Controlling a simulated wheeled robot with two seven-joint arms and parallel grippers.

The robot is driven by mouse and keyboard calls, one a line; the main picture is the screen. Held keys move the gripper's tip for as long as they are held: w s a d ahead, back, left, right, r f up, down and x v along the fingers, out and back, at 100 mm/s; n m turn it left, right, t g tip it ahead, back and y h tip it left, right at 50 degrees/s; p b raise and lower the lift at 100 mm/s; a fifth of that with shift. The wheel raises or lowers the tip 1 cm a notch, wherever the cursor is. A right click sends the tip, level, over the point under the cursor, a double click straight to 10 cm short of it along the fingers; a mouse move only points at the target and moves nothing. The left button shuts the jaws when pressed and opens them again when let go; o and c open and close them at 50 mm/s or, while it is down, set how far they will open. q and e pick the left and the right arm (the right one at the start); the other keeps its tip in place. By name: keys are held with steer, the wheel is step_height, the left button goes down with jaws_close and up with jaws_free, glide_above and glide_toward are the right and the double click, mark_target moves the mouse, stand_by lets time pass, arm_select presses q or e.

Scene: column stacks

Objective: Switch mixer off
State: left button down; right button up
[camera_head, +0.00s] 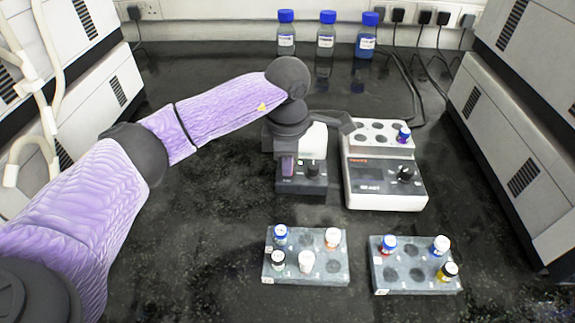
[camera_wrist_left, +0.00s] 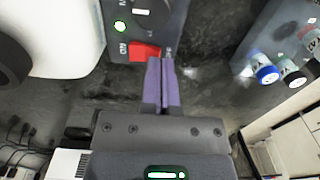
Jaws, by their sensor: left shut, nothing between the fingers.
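The mixer (camera_head: 303,185) is a small unit with a dark front panel and a white body, partly hidden behind my left wrist. My left gripper (camera_head: 288,172) is shut and empty at the left part of the panel. In the left wrist view its purple fingertips (camera_wrist_left: 160,62) are at the right end of the red switch; I cannot tell whether they touch it. My right gripper is not in view.
A white device (camera_head: 386,200) with a tube block stands right of the mixer. Two grey racks (camera_head: 305,276) (camera_head: 417,284) with capped vials stand in front. Blue-capped bottles (camera_head: 326,42) stand at the back. Grey machines flank both sides. The counter left of the racks is clear.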

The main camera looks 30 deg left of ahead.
arm_select(q)
steer(key=shift+f, duration=0.3)
step_height(320, 180, up, 5)
steer(key=p, duration=0.3)
steer(key=shift+r+p, duration=0.15)
steer(key=shift+p, duration=0.15)
